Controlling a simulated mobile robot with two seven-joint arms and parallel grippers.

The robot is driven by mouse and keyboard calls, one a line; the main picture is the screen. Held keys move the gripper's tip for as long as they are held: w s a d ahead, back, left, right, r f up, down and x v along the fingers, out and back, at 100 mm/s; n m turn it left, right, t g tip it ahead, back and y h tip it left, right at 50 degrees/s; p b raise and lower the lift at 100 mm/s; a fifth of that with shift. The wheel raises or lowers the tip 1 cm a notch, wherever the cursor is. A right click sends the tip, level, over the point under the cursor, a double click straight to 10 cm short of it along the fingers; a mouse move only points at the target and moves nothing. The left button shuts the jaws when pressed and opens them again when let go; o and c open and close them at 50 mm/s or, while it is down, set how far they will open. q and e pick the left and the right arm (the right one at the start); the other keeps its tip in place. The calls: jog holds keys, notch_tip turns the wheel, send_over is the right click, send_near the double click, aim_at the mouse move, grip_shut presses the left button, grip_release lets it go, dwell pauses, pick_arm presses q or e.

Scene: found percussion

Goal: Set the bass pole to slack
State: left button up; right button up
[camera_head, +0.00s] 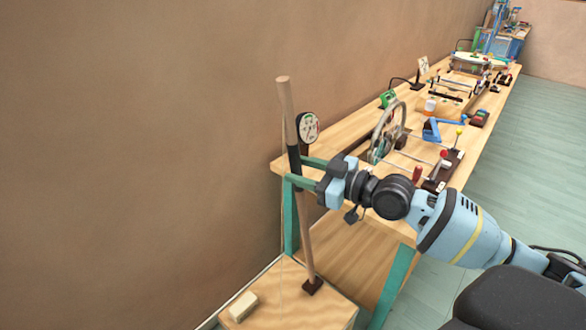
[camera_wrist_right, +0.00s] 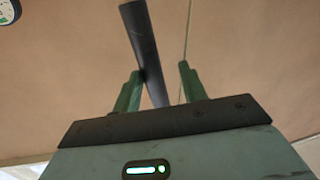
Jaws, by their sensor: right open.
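The bass pole (camera_head: 286,105) is a slim wooden rod with a black grip section (camera_head: 293,158). It stands tilted slightly left, its foot in a dark socket on a wooden box (camera_head: 340,311). A thin string runs along its left. My right gripper (camera_head: 294,169) is open at the black grip, one green finger on each side. In the right wrist view the black grip (camera_wrist_right: 146,50) passes between the fingers (camera_wrist_right: 157,84), close to the left finger; contact is unclear. The string shows by the right finger. A round dial (camera_head: 309,127) is beside the pole; its reading is too small to tell.
A light wooden block (camera_head: 243,306) lies on the box. A long workbench (camera_head: 350,131) with a wire wheel (camera_head: 388,130), blue and green devices and several small items stretches away to the right. A brown wall (camera_head: 140,150) is close behind the pole.

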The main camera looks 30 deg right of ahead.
jog(key=v, duration=0.3)
jog(key=shift+s+d+f, duration=0.15)
jog(key=shift+s, duration=0.1)
pick_arm(q)
jog(key=shift+s+f, duration=0.2)
jog(key=shift+f, duration=0.1)
pick_arm(e)
jog(key=shift+s+d, duration=0.25)
jog(key=shift+s, duration=0.3)
pick_arm(q)
jog(key=shift+w, duration=0.1)
